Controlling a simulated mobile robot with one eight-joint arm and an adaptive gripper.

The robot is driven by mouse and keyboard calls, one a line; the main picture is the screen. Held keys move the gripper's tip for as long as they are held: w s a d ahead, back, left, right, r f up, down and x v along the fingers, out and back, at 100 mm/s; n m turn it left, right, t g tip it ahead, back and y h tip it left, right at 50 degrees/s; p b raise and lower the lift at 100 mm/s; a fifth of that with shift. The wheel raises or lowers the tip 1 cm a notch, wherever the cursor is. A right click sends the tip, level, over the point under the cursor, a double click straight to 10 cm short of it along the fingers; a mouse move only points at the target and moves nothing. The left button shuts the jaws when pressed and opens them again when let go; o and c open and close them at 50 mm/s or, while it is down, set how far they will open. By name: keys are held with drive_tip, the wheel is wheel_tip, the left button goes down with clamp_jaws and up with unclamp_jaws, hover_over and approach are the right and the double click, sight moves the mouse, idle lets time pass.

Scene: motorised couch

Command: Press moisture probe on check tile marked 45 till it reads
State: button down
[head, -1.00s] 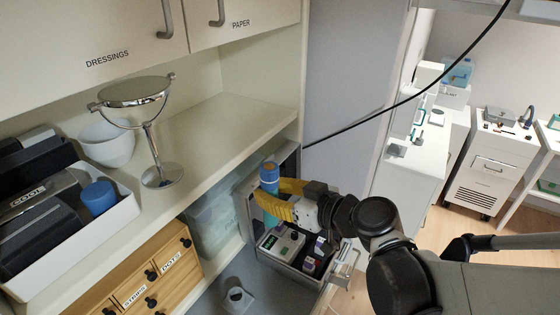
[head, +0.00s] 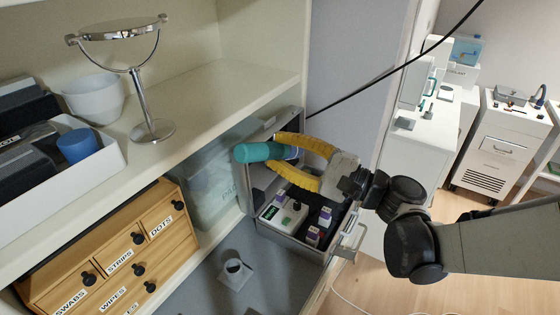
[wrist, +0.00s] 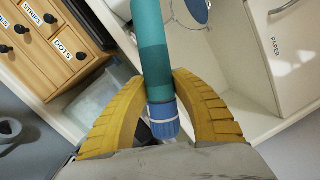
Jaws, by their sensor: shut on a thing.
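My gripper (head: 284,152) has two yellow ribbed fingers shut on a teal cylinder (head: 250,153), held nearly level above an open grey case. The cylinder's teal end points left in the head view. In the wrist view the cylinder (wrist: 152,50) runs upward from between the fingers, with a blue ribbed collar (wrist: 164,125) and white ring at the near end. I cannot tell for sure that it is the moisture probe. The case (head: 318,255) holds a small meter with a green display (head: 270,213). No tile marked 45 can be read in either view.
Several small purple-labelled containers (head: 313,236) stand in the case. Wooden drawers (head: 125,262) and a translucent bin (head: 205,185) are further left. The shelf edge (head: 215,133) with a mirror (head: 145,95) lies above.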

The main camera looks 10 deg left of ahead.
drive_tip(key=m+b, duration=0.1)
drive_tip(key=m, duration=0.1)
drive_tip(key=f+m+t, duration=0.1)
drive_tip(key=m+b, duration=0.1)
drive_tip(key=m, duration=0.1)
drive_tip(key=shift+s+a+f+m+t+y+b, duration=0.25)
drive_tip(key=shift+s+f+m+t+y+b, duration=0.05)
drive_tip(key=shift+s+f+t, duration=0.1)
drive_tip(key=m+t+b, duration=0.1)
drive_tip(key=m, duration=0.2)
drive_tip(key=shift+s+a, duration=0.1)
drive_tip(key=shift+s, duration=0.05)
drive_tip(key=m+t, duration=0.1)
drive_tip(key=m, duration=0.3)
drive_tip(key=m+t, duration=0.1)
drive_tip(key=m, duration=0.1)
drive_tip(key=shift+s+a+r+t+h+b, duration=0.2)
drive_tip(key=shift+s+a+t+h+b, duration=0.1)
drive_tip(key=shift+s+h+b, duration=0.1)
drive_tip(key=shift+m+t, duration=0.3)
drive_tip(key=shift+m, duration=0.7)
drive_tip(key=shift+w, duration=0.1)
